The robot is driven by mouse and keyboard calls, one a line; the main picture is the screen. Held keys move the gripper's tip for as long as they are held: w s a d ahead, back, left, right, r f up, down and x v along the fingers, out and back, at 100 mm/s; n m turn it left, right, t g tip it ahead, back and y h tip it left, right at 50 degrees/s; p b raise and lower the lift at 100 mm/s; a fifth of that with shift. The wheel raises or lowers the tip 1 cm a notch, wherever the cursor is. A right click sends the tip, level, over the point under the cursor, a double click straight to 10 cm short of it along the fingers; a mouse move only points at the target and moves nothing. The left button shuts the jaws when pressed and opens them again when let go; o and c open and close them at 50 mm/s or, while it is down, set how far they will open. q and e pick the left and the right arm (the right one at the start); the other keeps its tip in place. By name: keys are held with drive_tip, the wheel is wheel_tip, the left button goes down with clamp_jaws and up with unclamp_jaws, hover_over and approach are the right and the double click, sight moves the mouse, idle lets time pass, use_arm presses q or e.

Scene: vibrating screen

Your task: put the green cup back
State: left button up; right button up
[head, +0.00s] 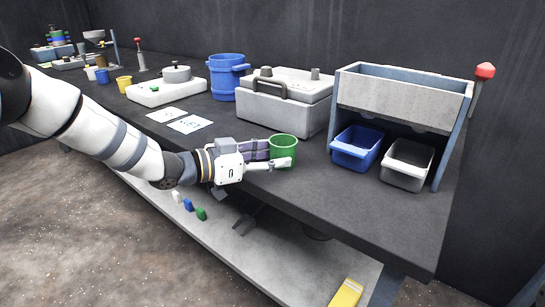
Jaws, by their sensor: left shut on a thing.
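The green cup (284,148) is at the front edge of the dark bench top, upright, in front of the white box machine. My left gripper (279,156) reaches in from the left and is shut on the green cup. One finger lies across the cup's front and the other side is partly hidden. I cannot tell whether the cup touches the bench. My right gripper is not in view.
On the bench (400,217) are a blue bucket (226,78), a white lidded box (287,103), and a grey hopper unit (403,95) with a blue bin (356,149) and a white bin (407,164) below. A yellow cup (124,84) stands further left. The front right bench top is clear.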

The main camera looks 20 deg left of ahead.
use_arm(q)
drive_tip(key=shift+f, duration=0.1)
drive_tip(key=o, duration=1.2)
drive_tip(key=p+v, duration=0.2)
drive_tip(key=v, duration=1)
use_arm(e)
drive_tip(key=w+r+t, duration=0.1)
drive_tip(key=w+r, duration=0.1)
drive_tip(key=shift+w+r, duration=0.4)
